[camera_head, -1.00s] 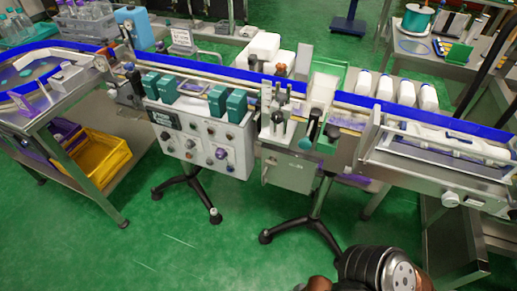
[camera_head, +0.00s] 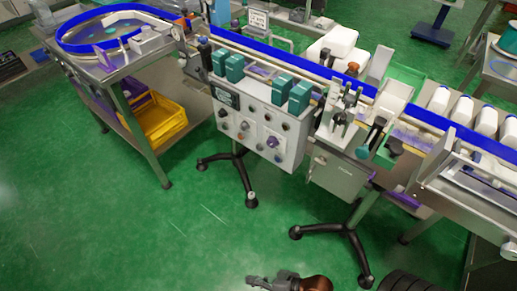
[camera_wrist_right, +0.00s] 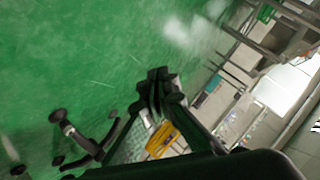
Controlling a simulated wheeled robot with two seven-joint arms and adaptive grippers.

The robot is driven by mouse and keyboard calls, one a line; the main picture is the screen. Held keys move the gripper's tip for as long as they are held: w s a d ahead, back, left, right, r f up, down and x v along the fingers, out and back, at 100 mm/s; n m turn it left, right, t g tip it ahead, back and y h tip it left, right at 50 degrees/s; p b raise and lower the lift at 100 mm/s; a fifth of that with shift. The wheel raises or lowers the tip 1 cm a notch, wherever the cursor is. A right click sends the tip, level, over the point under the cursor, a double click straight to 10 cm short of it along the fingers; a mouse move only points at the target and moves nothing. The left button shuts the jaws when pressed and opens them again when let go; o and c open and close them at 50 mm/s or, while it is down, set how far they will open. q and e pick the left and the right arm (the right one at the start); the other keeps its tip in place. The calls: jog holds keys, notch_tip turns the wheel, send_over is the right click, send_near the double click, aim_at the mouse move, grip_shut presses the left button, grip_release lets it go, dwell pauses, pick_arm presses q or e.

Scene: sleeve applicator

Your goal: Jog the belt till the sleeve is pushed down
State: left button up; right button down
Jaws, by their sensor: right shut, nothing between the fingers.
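The conveyor belt with its blue guide rail (camera_head: 290,63) runs from upper left to lower right in the head view. A white control box (camera_head: 258,128) with knobs, buttons and teal blocks on top hangs at its front. The applicator station (camera_head: 345,112), with posts and dark handles, stands right of the box. White bottles (camera_head: 461,109) line the belt further right. I cannot make out the sleeve. My right gripper (camera_head: 255,281) is at the bottom edge, low and apart from the box. Its fingers (camera_wrist_right: 158,82) are shut and empty in the wrist view. My left gripper is out of view.
A round feed table (camera_head: 100,28) joins the belt at upper left, with a yellow crate (camera_head: 163,122) below. Tripod feet (camera_head: 250,201) stand on the green floor under the machine. Open floor lies in front.

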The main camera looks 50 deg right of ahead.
aim_at(259, 148)
jog(key=w+d+r+m+t+h, duration=0.1)
jog(key=w+d+r+m+t, duration=0.1)
jog(key=w+r+m+t, duration=0.45)
jog(key=w+d+r+m+t+h, duration=0.1)
jog(key=w+d+r+m+t, duration=0.2)
jog(key=w+r, duration=0.65)
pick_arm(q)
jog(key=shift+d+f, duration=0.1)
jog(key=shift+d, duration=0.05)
pick_arm(e)
jog(key=w+d+r+m+g+h, duration=0.2)
jog(key=w+d+m+h, duration=0.3)
jog(key=m, duration=0.8)
jog(key=w+d+r+m+g+h, duration=0.1)
jog(key=w+d+r+m+h, duration=0.4)
jog(key=d+m+h, duration=0.5)
jog(key=m+h, duration=0.2)
jog(key=shift+d+m+g+h, duration=0.2)
jog(key=shift+m+g+h, duration=0.1)
jog(key=shift+m+g, duration=0.05)
jog(key=shift+w+d, duration=0.1)
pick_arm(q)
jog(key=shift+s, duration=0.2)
pick_arm(e)
jog(key=d, duration=0.8)
jog(key=shift+w+d, duration=0.3)
